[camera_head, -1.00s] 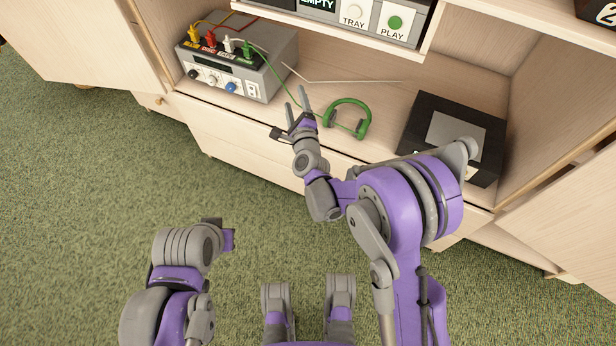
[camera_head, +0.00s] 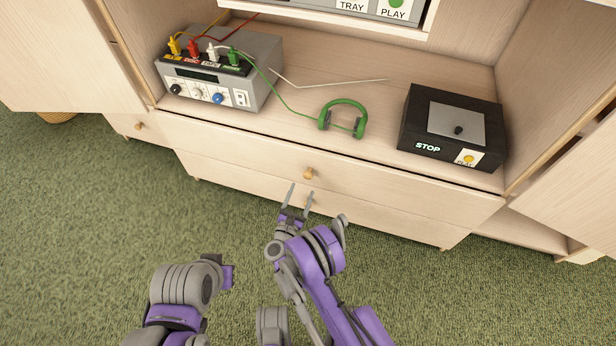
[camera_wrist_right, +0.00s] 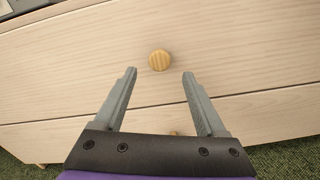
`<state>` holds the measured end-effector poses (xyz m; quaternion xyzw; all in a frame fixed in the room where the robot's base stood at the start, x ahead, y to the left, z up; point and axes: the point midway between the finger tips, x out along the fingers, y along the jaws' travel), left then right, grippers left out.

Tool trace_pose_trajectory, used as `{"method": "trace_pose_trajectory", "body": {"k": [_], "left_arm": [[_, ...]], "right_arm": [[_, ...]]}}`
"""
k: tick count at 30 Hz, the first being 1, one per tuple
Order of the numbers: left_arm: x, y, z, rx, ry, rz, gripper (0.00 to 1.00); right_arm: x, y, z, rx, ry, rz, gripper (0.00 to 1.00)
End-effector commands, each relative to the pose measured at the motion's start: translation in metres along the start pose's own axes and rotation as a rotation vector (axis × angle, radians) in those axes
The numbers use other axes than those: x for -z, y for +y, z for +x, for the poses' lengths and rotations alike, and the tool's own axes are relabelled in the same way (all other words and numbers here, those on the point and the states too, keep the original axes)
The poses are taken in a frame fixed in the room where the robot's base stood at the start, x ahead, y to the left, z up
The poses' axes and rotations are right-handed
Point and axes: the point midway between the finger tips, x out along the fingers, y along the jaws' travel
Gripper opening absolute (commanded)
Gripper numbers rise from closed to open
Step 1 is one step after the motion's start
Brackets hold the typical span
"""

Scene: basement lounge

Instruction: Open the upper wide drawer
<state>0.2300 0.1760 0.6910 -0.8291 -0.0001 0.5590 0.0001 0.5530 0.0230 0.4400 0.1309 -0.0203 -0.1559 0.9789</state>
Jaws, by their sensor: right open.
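The upper wide drawer (camera_head: 240,155) is a pale wood front below the cabinet shelf, and it is shut. Its round wooden knob (camera_head: 308,173) sits near the middle of the front. The knob also shows in the right wrist view (camera_wrist_right: 159,60), just ahead of and between the fingertips, apart from them. My right gripper (camera_head: 298,190) is open and empty, just below the upper knob and in front of the drawers. In the wrist view its fingers (camera_wrist_right: 159,72) are spread wide. A lower knob is partly hidden behind the gripper. My left arm shows at the lower left, its fingers hidden.
The lower wide drawer (camera_head: 400,222) is shut beneath. On the shelf stand a grey device with coloured plugs (camera_head: 220,75), green headphones (camera_head: 344,118) and a black box marked STOP (camera_head: 452,128). Cabinet doors (camera_head: 60,50) stand at both sides. Green carpet (camera_head: 90,220) is clear in front.

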Motion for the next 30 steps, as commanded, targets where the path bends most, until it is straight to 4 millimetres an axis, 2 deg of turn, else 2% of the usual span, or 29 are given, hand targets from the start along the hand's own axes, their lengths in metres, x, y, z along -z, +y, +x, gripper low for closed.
{"method": "trace_pose_trajectory", "body": {"k": [1,6,12,16,24,25,30], "left_arm": [[-0.001,0.0,0.002,0.0,-0.001,0.0,0.0],[-0.002,0.0,0.007,0.0,-0.002,0.0,0.0],[-0.003,0.0,0.011,0.0,-0.003,0.0,0.0],[-0.003,0.0,0.011,0.0,-0.003,0.0,0.0],[-0.003,0.0,0.011,0.0,-0.003,0.0,0.0],[-0.003,0.0,0.011,0.0,-0.003,0.0,0.0],[-0.003,0.0,0.011,0.0,-0.003,0.0,0.0]], "right_arm": [[0.001,-0.001,0.012,0.003,-0.001,-0.001,0.73],[0.001,-0.001,0.044,0.001,-0.001,-0.004,0.73],[0.0,0.0,0.071,0.0,-0.001,-0.003,0.73],[0.0,0.001,0.079,-0.002,0.0,-0.003,0.73],[-0.001,0.001,0.08,-0.002,0.0,-0.004,0.73],[-0.001,0.001,0.08,-0.002,0.0,-0.004,0.72],[-0.001,0.001,0.08,-0.002,-0.001,-0.004,0.41]]}}
